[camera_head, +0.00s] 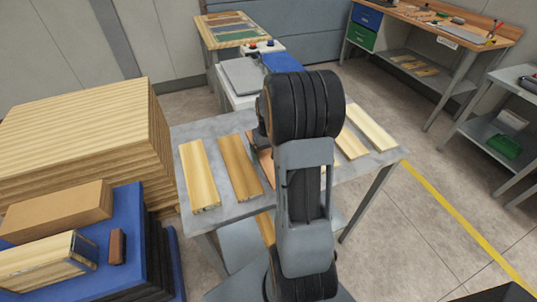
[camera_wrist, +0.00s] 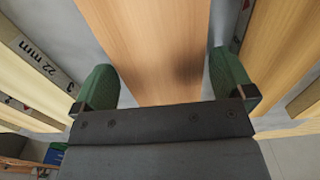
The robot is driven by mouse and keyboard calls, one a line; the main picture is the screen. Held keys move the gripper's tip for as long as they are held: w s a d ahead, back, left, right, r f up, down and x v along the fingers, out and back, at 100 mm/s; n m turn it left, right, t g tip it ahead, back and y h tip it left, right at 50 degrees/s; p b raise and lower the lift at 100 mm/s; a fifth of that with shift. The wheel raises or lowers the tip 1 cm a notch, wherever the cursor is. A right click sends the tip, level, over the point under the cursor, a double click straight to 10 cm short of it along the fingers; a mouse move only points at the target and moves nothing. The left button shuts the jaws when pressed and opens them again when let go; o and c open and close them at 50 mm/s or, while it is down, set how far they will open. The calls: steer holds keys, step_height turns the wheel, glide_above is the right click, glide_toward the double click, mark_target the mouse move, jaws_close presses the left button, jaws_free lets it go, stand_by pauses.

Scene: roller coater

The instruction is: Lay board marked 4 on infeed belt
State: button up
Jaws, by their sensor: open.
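My gripper (camera_wrist: 163,78) is open, with one green finger on each side of a reddish-brown board (camera_wrist: 150,40) in the wrist view. The board lies between the fingers; I cannot tell whether they touch it. No number shows on it. A paler board (camera_wrist: 12,68) to its left has "3" and "22 mm" on its end face. In the head view the reddish board (camera_head: 264,160) is mostly hidden behind my arm, as is my gripper. Behind the table stands a machine with a grey flat top (camera_head: 243,76) and a blue part (camera_head: 283,62); I cannot tell which part is the infeed belt.
The grey table (camera_head: 225,128) also holds a pale board (camera_head: 199,173) and a tan board (camera_head: 240,166) at left, and pale boards (camera_head: 370,128) at right. A tall wood stack (camera_head: 75,120) and a blue-topped stand (camera_head: 125,262) crowd the left. Floor right of the table is clear.

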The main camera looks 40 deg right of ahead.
steer(key=shift+f, duration=0.2)
steer(key=shift+c, duration=0.2)
steer(key=c, duration=0.8)
steer(key=shift+r, duration=0.15)
steer(key=shift+r, duration=0.25)
step_height(320, 180, up, 2)
steer(key=shift+r, duration=0.1)
steer(key=s+r, duration=0.1)
steer(key=s+a+r, duration=0.1)
steer(key=r, duration=0.1)
steer(key=s+r, duration=0.2)
steer(key=shift+a+r+b, duration=0.2)
steer(key=shift+a+b, duration=0.15)
steer(key=shift+a, duration=0.05)
steer(key=s+a+r, duration=0.1)
steer(key=s, duration=0.2)
steer(key=s+a+r, duration=0.1)
steer(key=s+r, duration=0.1)
steer(key=s, duration=0.1)
steer(key=s+a+r+b, duration=0.1)
steer(key=s+a, duration=0.1)
steer(key=shift+s+r, duration=0.3)
steer(key=shift+s, duration=0.1)
